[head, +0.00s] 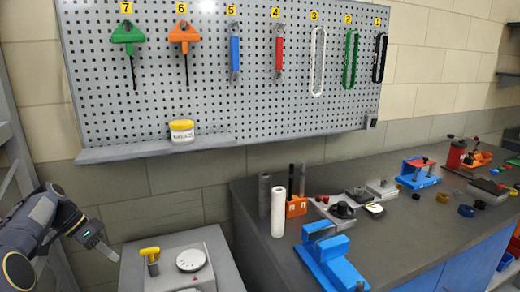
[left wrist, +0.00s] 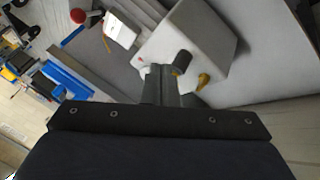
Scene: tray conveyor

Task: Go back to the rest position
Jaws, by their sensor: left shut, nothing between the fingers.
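My left gripper (head: 78,262) is at the lower left of the head view, beside the grey stand (head: 215,250) and apart from it. Its fingers are together with nothing between them. In the left wrist view the shut fingers of the left gripper (left wrist: 174,98) point toward the grey stand (left wrist: 205,45). On the stand are a yellow-handled knob (head: 150,255) and a white round dial (head: 190,260). My right gripper is not in view.
A workbench (head: 385,245) on the right holds a blue fixture (head: 325,255), a white cylinder (head: 278,212) and several small tools. A pegboard (head: 210,90) with numbered hanging tools is on the wall. Its shelf (head: 120,153) holds a yellow-lidded jar (head: 182,132).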

